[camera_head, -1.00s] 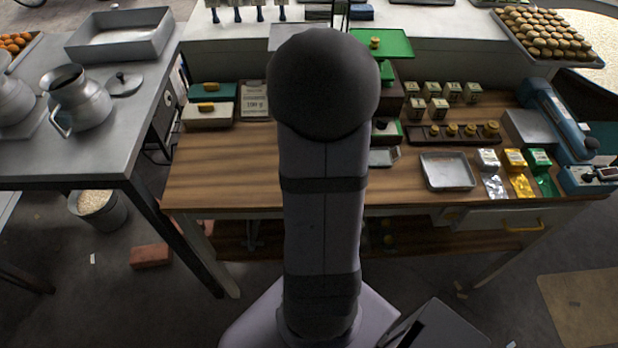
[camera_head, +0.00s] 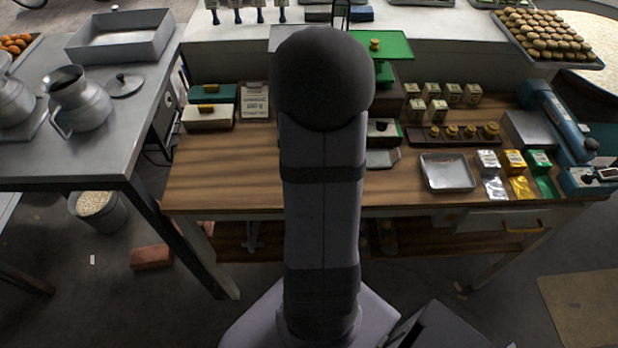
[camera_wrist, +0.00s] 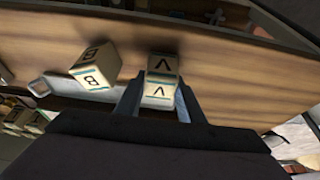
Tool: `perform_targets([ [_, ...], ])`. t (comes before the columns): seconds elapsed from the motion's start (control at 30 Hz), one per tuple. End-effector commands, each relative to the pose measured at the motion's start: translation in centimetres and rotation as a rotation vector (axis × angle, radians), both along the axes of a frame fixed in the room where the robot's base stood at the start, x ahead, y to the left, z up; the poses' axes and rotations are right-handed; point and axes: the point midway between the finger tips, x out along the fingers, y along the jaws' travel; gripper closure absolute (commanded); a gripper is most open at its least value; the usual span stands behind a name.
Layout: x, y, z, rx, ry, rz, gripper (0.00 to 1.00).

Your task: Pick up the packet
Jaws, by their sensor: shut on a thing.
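In the wrist view, a small cream block-shaped packet (camera_wrist: 160,82) with a dark V-like letter and a blue stripe sits between the two fingers of my gripper (camera_wrist: 158,108). The gripper is shut on it. I cannot tell whether it touches the wooden surface. A similar packet marked B (camera_wrist: 95,67) lies tilted in the picture to the left, apart from the fingers. In the head view my gripper and the held packet are hidden behind my arm. Several cream packets (camera_head: 433,90) stand at the back right of the wooden table.
On the wooden table (camera_head: 230,170), a metal tray (camera_head: 447,173) lies right of my arm. Silver, gold and green foil packs (camera_head: 520,186) lie farther right. A row of brass weights (camera_head: 452,132) stands behind the tray. The table's left front is clear.

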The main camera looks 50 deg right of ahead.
Motion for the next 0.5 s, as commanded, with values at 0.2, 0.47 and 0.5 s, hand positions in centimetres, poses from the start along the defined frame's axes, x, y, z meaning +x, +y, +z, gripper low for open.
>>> perform_targets([
  [0.2, 0.1, -0.1, 1.5, -0.004, -0.003, 0.000, 0.88],
  [0.47, 0.1, -0.1, 5.0, -0.006, -0.006, 0.000, 0.88],
  [0.5, 0.1, -0.1, 5.7, -0.006, -0.006, 0.000, 0.88],
])
